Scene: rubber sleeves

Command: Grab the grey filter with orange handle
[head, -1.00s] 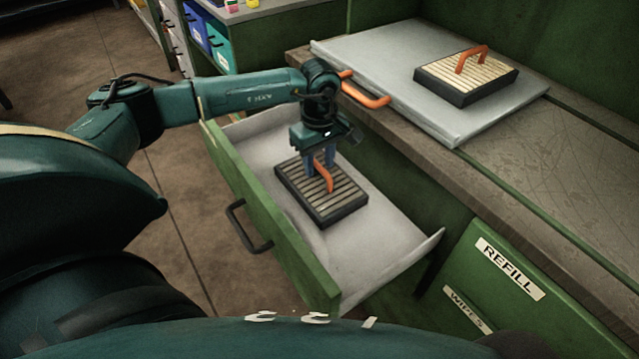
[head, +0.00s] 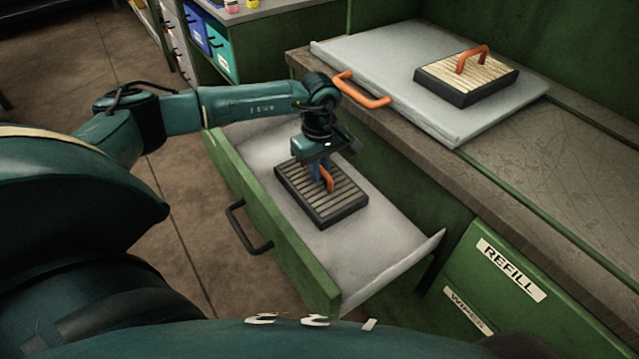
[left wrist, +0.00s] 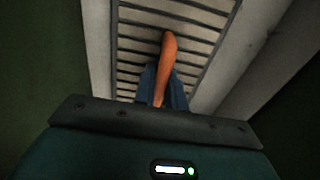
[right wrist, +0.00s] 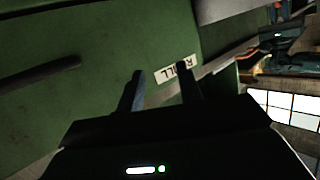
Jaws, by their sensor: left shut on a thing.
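The grey slatted filter (head: 338,208) with a dark frame lies in the open green drawer. Its orange handle (head: 328,182) stands up from the middle. My left gripper (head: 319,172) comes down from above and is shut on the handle. In the left wrist view the handle (left wrist: 170,55) runs between the blue fingers of the gripper (left wrist: 161,95), over the grey slats (left wrist: 135,47). The filter looks to rest on the drawer's floor. My right gripper (right wrist: 160,82) shows in its own wrist view with its two fingers apart and nothing between them.
The green drawer (head: 262,235) has a pale floor, a dark front handle and raised walls around the filter. A second filter with cream slats (head: 490,73) sits on a grey lid (head: 375,55) with an orange handle on the worktop. The worktop's right part (head: 560,165) is clear.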

